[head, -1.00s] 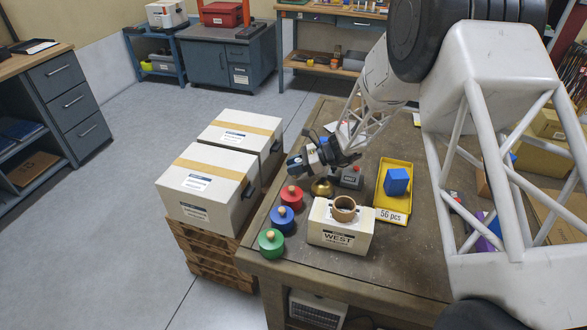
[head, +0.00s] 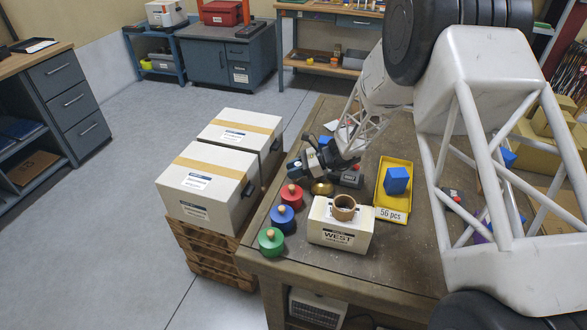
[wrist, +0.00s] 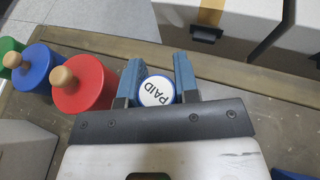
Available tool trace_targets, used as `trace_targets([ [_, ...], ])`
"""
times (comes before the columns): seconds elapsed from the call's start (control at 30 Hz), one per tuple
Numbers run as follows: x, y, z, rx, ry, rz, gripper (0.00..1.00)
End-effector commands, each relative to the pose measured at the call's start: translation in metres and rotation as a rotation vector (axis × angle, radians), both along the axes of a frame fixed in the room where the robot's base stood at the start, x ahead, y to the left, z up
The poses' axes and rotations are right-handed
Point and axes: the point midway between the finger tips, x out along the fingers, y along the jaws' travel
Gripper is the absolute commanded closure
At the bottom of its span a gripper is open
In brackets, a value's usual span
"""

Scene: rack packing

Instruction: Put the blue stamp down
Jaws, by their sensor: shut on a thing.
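The blue stamp (wrist: 157,92) shows in the wrist view as a round white face marked PAID with a blue rim. It sits between the two blue-grey fingers of my gripper (wrist: 157,84), which is shut on it. In the head view my gripper (head: 300,167) is near the left edge of the workbench, behind the red knobbed cylinder. The stamp is hard to make out there. I cannot tell whether its underside touches the bench.
Red (head: 291,196), blue (head: 282,219) and green (head: 271,241) knobbed cylinders line the bench's left edge. A brass bell (head: 322,189), a grey button box (head: 351,178), a white WEST block (head: 341,238) and a yellow tray (head: 391,213) stand nearby. Large cartons (head: 207,183) stand left.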

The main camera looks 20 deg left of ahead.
Motion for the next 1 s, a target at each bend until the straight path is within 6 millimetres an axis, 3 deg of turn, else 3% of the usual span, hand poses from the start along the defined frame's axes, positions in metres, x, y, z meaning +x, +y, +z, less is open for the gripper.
trace_targets([
  [0.13,0.000,0.000,-0.001,0.000,0.000,0.000,0.94],
  [0.17,0.000,0.000,-0.001,0.000,0.000,0.000,0.66],
  [0.3,0.000,0.000,-0.001,0.000,0.000,0.000,0.45],
  [0.67,0.000,0.000,0.001,0.000,-0.001,0.000,0.45],
  [0.87,0.000,0.000,0.012,0.000,-0.001,0.000,0.45],
  [1.0,0.006,-0.014,0.017,0.000,0.000,-0.003,0.45],
])
